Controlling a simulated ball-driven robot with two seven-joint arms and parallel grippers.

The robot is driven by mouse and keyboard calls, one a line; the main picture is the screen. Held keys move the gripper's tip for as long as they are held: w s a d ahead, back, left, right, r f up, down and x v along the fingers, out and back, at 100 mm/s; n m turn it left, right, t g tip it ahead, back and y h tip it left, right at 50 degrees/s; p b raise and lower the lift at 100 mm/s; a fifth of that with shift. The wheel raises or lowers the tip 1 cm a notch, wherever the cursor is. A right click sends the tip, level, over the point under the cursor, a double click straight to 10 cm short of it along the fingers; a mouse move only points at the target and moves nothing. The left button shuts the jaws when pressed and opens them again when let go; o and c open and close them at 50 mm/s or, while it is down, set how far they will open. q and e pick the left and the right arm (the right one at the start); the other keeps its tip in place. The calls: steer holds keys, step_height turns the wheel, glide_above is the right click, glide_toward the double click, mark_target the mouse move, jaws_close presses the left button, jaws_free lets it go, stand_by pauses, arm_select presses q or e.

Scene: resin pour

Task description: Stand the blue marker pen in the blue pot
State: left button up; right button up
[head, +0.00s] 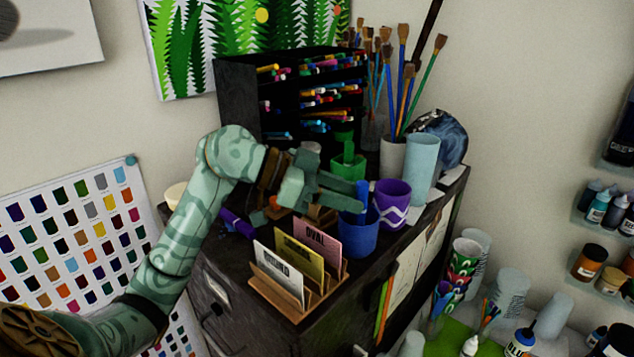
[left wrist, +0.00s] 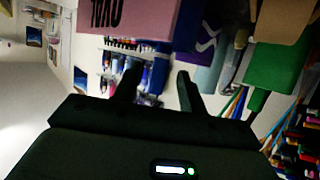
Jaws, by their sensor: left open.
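The blue marker pen (head: 362,190) stands close to upright in the blue pot (head: 357,240), its upper part above the rim. The pot stands near the front right edge of the dark cabinet top. My left gripper (head: 361,199) is open just above the pot's rim, its fingertips beside the pen. The fingers partly cover the pen, so I cannot tell whether they touch it. In the left wrist view a blue shape, seemingly the pot (left wrist: 158,72), shows between the open fingers (left wrist: 155,80). My right gripper is not in view.
A purple pot (head: 392,204) stands right of the blue pot, and a green pot (head: 347,167) behind. A wooden card holder (head: 290,291) with cards is in front. A purple marker (head: 237,222) lies at left. Cups of brushes (head: 391,157) and a pen rack (head: 238,95) stand behind.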

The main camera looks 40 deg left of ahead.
arm_select(q)
steer(key=b+v, duration=0.3)
steer(key=v, duration=1.3)
steer(key=shift+d, duration=0.1)
